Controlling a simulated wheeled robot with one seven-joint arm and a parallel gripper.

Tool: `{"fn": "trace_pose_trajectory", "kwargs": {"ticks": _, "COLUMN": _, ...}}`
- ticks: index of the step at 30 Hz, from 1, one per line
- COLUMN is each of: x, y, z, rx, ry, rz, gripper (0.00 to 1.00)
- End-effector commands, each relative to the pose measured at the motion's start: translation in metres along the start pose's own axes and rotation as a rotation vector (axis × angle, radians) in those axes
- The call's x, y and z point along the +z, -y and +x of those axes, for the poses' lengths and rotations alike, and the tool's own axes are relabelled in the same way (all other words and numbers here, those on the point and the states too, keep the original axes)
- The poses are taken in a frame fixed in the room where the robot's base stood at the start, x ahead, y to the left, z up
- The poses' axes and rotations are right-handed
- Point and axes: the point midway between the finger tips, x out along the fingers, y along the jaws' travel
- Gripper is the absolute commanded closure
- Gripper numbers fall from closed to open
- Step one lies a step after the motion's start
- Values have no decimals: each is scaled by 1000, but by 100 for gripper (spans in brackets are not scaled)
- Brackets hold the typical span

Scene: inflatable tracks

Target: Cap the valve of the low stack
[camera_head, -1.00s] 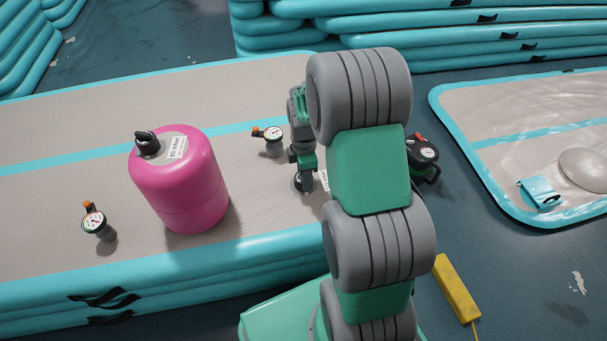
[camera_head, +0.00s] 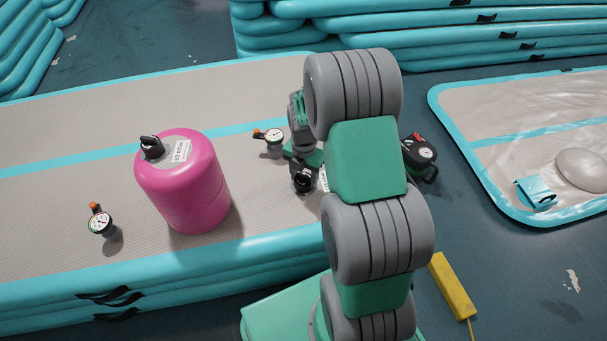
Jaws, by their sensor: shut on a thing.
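The low stack (camera_head: 60,240) is a pile of turquoise-edged mats with a grey top, filling the left and middle. My gripper (camera_head: 303,178) is low over its right part, shut on a small black round piece (camera_head: 303,185) that looks like the valve cap. The fingers and wrist hide most of this piece. I cannot tell whether it touches the mat or a valve. The valve itself is not clearly visible; my arm covers the area to the right of the gripper.
A pink cylinder (camera_head: 185,185) with a black knob stands on the stack, between a left gauge (camera_head: 101,223) and another gauge (camera_head: 273,137) close behind my gripper. A black device (camera_head: 420,155), yellow block (camera_head: 452,286) and flat mat (camera_head: 480,135) lie right. Taller stacks (camera_head: 430,35) stand behind.

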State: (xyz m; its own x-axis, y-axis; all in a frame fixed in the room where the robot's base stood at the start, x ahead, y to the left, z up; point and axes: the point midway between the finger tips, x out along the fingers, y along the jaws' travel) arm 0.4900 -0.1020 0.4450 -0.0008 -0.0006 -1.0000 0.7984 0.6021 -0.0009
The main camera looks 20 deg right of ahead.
Motion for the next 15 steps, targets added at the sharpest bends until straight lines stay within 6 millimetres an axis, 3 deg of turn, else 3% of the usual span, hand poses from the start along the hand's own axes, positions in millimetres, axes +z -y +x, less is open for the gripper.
{"fn": "trace_pose_trajectory", "kwargs": {"ticks": 8, "x": 0, "y": 0, "z": 0, "rx": 0, "ry": 0, "rz": -76, "gripper": 87}}
{"fn": "trace_pose_trajectory", "kwargs": {"ticks": 15, "x": 0, "y": 0, "z": -2, "rx": 0, "ry": 0, "rz": -390, "gripper": 87}}
